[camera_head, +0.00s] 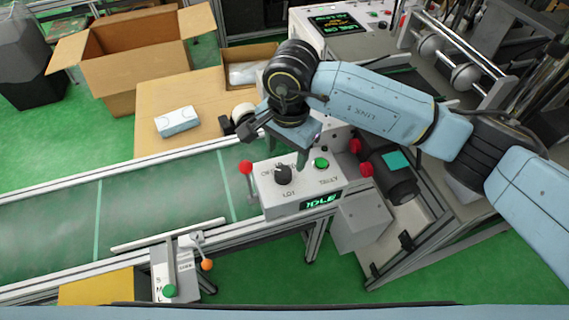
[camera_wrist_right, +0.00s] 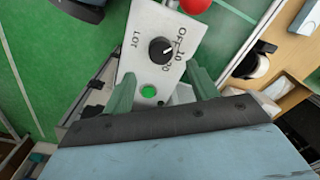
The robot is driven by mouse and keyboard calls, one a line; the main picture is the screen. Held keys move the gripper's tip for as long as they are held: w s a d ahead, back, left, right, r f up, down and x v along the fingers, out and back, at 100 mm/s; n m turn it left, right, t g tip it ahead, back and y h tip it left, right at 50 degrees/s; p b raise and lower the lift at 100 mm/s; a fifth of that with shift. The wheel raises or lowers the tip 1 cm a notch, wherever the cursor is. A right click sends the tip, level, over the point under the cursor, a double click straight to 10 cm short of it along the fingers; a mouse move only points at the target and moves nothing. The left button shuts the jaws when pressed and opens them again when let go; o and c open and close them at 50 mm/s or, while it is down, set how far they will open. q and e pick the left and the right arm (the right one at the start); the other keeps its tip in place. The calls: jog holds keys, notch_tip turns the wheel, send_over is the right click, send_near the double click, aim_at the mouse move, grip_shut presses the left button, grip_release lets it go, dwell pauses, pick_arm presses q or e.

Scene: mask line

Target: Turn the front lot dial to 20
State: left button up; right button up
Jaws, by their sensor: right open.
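The lot dial (camera_head: 283,174) is a round black knob on top of a white control box (camera_head: 284,208) beside the conveyor. In the right wrist view the dial (camera_wrist_right: 162,50) has a white mark pointing roughly to the right, towards OFF or 10; I cannot tell which exactly. The labels OFF, 10 and 20 run along its right side. My right gripper (camera_head: 303,156) hangs above the box, behind the dial in the head view. Its two green fingers (camera_wrist_right: 163,90) are apart and empty, straddling the green button's end, clear of the dial. My left gripper is out of view.
The box also carries a green button (camera_head: 321,163) marked TALLY and a display (camera_head: 320,200) reading IDLE. A red ball knob (camera_head: 246,167) stands at its left. Red knobs (camera_head: 355,146) are at its right. The conveyor belt (camera_head: 150,205) is empty. A white pack (camera_head: 177,121) lies behind it.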

aim_at(284, 171)
notch_tip(284, 171, down, 6)
jog(key=shift+w+a+r, duration=0.1)
jog(key=shift+a+r, duration=0.05)
jog(key=shift+r, duration=0.05)
jog(key=shift+f, duration=0.45)
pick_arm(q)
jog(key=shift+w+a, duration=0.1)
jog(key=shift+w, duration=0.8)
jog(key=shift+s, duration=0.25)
pick_arm(e)
jog(key=c, duration=1)
